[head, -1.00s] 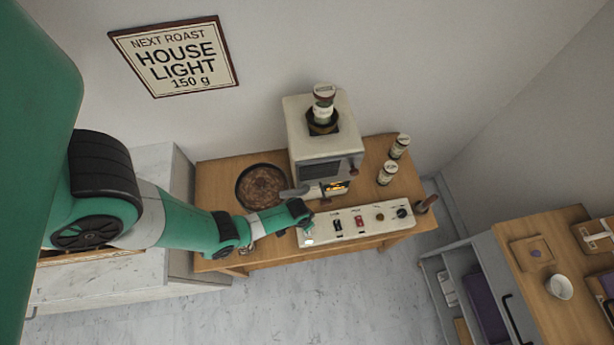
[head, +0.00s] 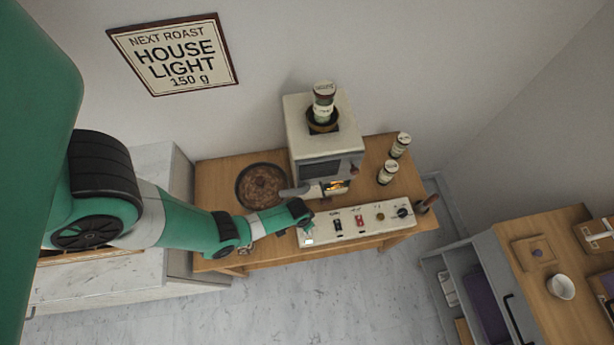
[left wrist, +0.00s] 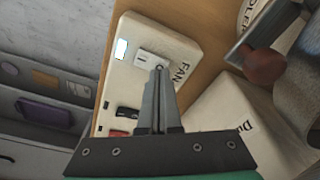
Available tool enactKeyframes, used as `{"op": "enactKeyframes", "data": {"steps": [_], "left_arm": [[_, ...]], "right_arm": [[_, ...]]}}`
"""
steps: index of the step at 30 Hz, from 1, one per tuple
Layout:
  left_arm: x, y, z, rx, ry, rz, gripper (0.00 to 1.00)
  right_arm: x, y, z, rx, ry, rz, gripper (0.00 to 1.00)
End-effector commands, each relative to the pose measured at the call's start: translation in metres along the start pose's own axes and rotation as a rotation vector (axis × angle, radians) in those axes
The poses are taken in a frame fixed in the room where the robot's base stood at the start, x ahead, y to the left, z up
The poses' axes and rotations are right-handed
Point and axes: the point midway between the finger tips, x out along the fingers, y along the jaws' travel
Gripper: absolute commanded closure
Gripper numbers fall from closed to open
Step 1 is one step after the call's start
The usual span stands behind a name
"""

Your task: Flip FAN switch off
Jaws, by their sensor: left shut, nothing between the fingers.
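The cream control panel (head: 370,227) lies along the front of the wooden table. In the left wrist view, the white FAN switch (left wrist: 145,60) sits beside the printed word FAN, near a lit white indicator (left wrist: 121,48). My left gripper (left wrist: 159,70) is shut and empty, its tips right at the switch's edge; I cannot tell whether they touch it. In the head view my left gripper (head: 309,230) is over the panel's left end and hides the FAN switch. The switch's position is unclear. My right gripper is not in view.
A dark switch (head: 338,225) and a red switch (head: 360,221) are farther right on the panel, then knobs. The roaster (head: 320,142) stands behind, with a round tray of beans (head: 262,186) to its left. Two jars (head: 387,173) stand at the right.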

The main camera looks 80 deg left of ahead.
Motion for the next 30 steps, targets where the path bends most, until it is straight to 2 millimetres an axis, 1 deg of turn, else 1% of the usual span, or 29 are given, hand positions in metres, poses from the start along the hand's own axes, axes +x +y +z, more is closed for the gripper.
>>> {"op": "enactKeyframes", "data": {"steps": [20, 25, 30], "left_arm": [[0.011, 0.000, 0.002, 0.000, 0.000, 0.000, 1.00], [0.004, 0.000, 0.001, 0.000, 0.000, 0.000, 1.00], [-0.013, 0.000, -0.002, 0.000, 0.000, 0.000, 1.00]], "right_arm": [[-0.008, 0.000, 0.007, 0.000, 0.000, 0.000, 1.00], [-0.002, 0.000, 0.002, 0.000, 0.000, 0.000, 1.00], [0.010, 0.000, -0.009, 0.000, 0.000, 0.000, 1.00]]}}
